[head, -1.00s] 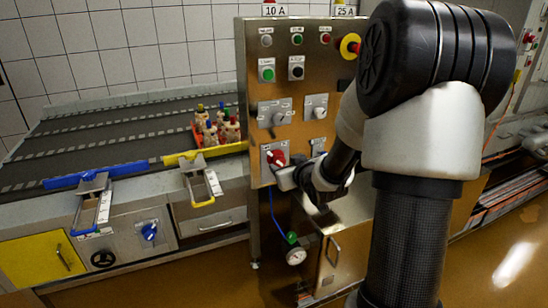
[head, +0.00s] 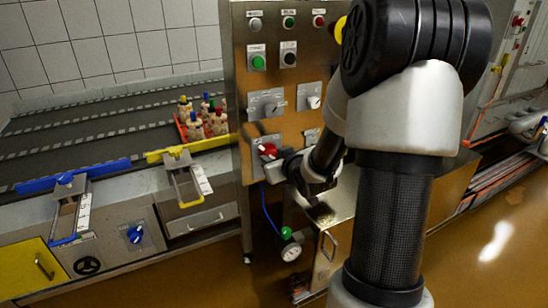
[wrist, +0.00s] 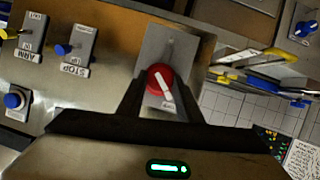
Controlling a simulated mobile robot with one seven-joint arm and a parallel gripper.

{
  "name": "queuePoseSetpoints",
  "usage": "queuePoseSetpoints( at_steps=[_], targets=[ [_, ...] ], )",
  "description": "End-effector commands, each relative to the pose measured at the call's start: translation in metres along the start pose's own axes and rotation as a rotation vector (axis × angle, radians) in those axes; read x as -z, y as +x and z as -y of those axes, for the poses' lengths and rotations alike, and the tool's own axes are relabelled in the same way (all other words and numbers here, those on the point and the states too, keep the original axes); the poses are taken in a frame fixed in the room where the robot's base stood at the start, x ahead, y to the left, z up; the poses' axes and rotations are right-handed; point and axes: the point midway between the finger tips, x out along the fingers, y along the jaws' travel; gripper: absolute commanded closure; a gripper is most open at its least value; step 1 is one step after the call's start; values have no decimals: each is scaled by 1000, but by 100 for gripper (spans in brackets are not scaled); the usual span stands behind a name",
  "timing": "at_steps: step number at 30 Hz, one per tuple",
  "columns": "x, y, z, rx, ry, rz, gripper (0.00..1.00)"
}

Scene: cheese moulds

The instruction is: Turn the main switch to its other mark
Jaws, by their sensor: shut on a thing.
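The main switch (head: 266,149) is a red round knob low on the steel panel's left side in the head view. It shows larger in the wrist view (wrist: 155,76), with a white pointer bar slanting to the picture's lower right. It sits on a grey plate (wrist: 172,45) whose marks I cannot read. My gripper (wrist: 163,90) is shut on the knob, with one dark finger at each side. In the head view my gripper (head: 277,165) reaches the knob from the lower right and hides part of it and its plate.
Other switches (head: 266,103) and push buttons (head: 257,62) sit close above on the same panel (head: 240,130). A gauge (head: 290,252) and blue hose are below. A conveyor with a red crate (head: 182,131) of figures lies to the left.

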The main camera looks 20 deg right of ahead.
Motion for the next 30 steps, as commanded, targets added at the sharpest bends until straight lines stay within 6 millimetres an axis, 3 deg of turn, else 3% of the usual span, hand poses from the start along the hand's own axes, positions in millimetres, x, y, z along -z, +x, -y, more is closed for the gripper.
queuePoseSetpoints(
  at_steps=[3,14,30],
  targets=[
    [0,0,0,-1,0,0,90],
    [4,-1,-2,28,69,4,90],
    [6,-2,-8,203,491,22,90]
  ],
)
